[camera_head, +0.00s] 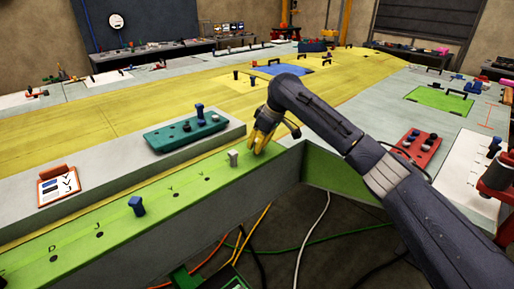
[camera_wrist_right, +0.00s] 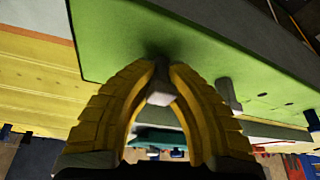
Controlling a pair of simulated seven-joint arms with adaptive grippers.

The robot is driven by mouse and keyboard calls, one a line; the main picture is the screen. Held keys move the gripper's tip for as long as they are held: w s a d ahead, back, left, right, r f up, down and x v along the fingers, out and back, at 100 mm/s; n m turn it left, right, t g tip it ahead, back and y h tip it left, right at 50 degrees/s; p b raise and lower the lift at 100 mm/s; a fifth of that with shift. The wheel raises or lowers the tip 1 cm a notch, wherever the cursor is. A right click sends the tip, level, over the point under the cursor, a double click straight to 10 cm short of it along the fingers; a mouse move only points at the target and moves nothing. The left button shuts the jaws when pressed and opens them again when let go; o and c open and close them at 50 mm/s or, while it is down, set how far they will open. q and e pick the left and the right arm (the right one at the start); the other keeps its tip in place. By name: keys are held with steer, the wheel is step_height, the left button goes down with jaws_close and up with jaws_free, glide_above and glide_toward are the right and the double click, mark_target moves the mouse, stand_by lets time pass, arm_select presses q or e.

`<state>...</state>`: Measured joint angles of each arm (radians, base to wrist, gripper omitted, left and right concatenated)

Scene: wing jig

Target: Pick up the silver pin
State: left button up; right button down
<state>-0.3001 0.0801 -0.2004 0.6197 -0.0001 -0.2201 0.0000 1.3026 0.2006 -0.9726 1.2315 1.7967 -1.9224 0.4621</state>
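My right gripper (camera_head: 254,149) points down at the green strip (camera_head: 160,184), near its right end. In the right wrist view its yellow fingers (camera_wrist_right: 160,68) close in on a silver pin (camera_wrist_right: 161,91), whose pale head shows between them. The pin's lower end is hidden by the fingertips and shadow, so I cannot tell if it is seated in the strip. A second silver pin (camera_head: 233,158) stands upright on the strip just left of the gripper. It also shows in the right wrist view (camera_wrist_right: 228,95), right of the fingers. My left gripper is not in view.
A blue pin (camera_head: 137,206) stands further left on the strip. A teal tray (camera_head: 185,134) with dark and blue pins lies on the grey ledge behind, near an orange-framed card (camera_head: 59,186). A red tray (camera_head: 418,146) lies at right. Cables hang below the strip.

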steer(key=shift+r, duration=0.1)
stand_by(0.5)
step_height(320, 180, up, 20)
stand_by(0.6)
stand_by(0.6)
